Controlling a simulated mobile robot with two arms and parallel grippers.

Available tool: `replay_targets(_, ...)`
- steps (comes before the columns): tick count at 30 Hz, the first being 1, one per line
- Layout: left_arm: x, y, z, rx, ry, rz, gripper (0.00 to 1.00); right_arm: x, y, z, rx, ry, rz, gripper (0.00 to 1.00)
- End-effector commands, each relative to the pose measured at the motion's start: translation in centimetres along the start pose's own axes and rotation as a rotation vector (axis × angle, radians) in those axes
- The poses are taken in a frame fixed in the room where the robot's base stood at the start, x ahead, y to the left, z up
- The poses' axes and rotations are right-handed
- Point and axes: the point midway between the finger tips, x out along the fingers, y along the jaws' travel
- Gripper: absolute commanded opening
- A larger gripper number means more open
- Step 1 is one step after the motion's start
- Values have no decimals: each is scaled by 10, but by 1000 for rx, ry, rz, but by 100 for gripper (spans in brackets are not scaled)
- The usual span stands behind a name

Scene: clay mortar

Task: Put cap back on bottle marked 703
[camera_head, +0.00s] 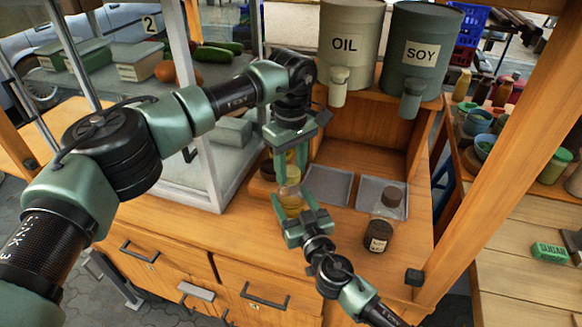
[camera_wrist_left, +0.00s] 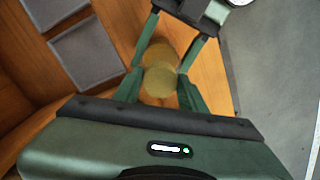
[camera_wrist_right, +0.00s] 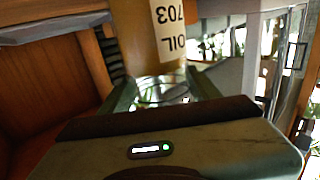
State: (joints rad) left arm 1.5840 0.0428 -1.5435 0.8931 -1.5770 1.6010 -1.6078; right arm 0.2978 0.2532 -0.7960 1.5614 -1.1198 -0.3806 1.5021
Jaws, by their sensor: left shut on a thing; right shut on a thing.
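The bottle (camera_head: 291,176) stands over the wooden counter, clear with yellow content. The right wrist view shows its label (camera_wrist_right: 170,30), upside down, reading OIL 703. My right gripper (camera_head: 291,211) comes from the front and is shut on this bottle; it also shows in the right wrist view (camera_wrist_right: 163,92). My left gripper (camera_head: 296,150) points down directly above the bottle. It is shut on a yellowish round cap (camera_wrist_left: 160,80), seen between its fingers in the left wrist view. I cannot tell whether the cap touches the bottle's mouth.
Two grey trays (camera_head: 328,181) lie right of the bottle. A dark labelled jar (camera_head: 378,237) stands near the front edge. OIL (camera_head: 348,45) and SOY (camera_head: 419,52) containers stand behind. A glass case (camera_head: 205,160) is left.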

Motion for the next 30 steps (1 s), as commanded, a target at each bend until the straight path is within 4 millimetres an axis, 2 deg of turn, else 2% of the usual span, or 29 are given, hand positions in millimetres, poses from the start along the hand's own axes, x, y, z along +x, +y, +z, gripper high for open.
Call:
replay_targets(2, 0, 0, -2, 115, 4, 2, 0, 0, -1, 0, -1, 0, -2, 0)
replay_targets(6, -1, 0, -2, 100, 4, 2, 0, 0, -1, 0, -1, 0, -2, 0)
replay_targets(7, -1, 0, -2, 99, 4, 2, 46, 0, -1, 0, -1, 0, -2, 0)
replay_targets(9, 0, 0, -2, 99, 4, 2, 63, 0, -1, 0, -1, 0, -2, 0)
replay_targets(20, -3, 0, -1, 99, 2, 1, 63, 0, -1, 0, 0, 0, -1, 0)
replay_targets(30, -42, 0, -1, 98, 3, 2, 63, 0, 0, 0, 0, 0, -1, 0)
